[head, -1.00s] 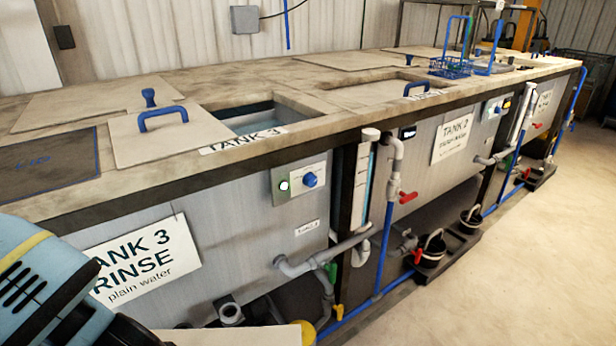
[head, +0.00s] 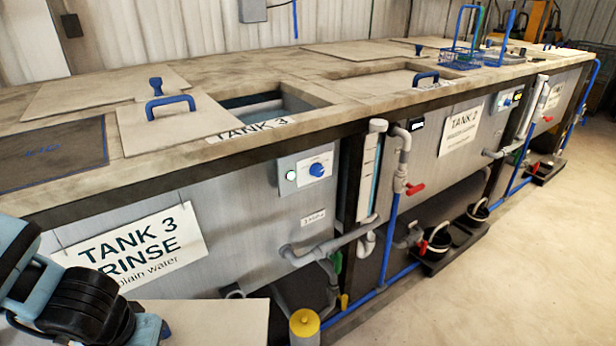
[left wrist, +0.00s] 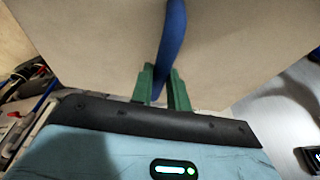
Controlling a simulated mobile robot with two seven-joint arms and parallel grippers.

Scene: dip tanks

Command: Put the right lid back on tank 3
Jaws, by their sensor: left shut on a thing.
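Tank 3 (head: 232,205) carries a sign reading "TANK 3 RINSE plain water". Its top has an open rectangular hole (head: 262,102) on the right side. A pale lid (head: 150,128) with a blue handle lies just left of the hole. Another pale lid (head: 215,318) is held low in front of the tank, at the bottom of the head view. In the left wrist view, my left gripper (left wrist: 163,78) has its green fingers shut on that lid's blue handle (left wrist: 172,40), with the lid's face (left wrist: 100,40) beyond. My right gripper is not in view.
A dark panel (head: 50,155) marked in blue lies at the counter's left end. Pipes with a red valve (head: 415,188) and a yellow-topped cylinder (head: 305,325) stand along the front. Black buckets (head: 435,243) stand on a low ledge. Floor at right is clear.

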